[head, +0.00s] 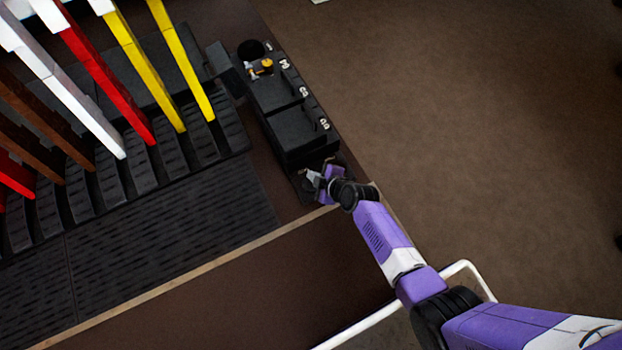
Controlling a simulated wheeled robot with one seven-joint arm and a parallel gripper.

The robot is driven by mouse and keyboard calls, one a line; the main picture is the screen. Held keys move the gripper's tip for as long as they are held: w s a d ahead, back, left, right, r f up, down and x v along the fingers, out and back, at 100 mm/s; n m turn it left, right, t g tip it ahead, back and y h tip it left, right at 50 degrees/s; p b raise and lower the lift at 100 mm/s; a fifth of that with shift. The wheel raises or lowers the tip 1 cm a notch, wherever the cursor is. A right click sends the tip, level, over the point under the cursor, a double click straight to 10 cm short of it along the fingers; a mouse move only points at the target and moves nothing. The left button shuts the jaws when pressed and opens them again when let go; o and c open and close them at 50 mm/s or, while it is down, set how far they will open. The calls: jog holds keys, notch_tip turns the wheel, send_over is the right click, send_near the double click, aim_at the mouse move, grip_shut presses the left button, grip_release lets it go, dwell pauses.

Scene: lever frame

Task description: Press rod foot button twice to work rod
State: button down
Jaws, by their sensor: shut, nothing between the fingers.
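A row of tall levers stands at the upper left: a yellow lever (186,62), another yellow one, a red lever (108,88), a white lever (68,92), and brown and red ones farther left. Their lower ends meet a black ribbed lever frame (229,125). My gripper (312,178) is shut and empty at the near end of a black box unit (296,130) right of the levers. I cannot tell whether it touches anything. I cannot make out the rod foot button; the gripper may hide part of the floor there.
A dark grated mat (170,240) lies before the levers, edged by a pale wooden strip (190,276). A white rail (362,325) curves under my arm. Small brass fittings (267,66) sit on the black unit. Brown floor (470,120) at right is clear.

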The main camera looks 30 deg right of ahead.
jog(key=shift+r+p, duration=0.9)
jog(key=shift+r, duration=0.6)
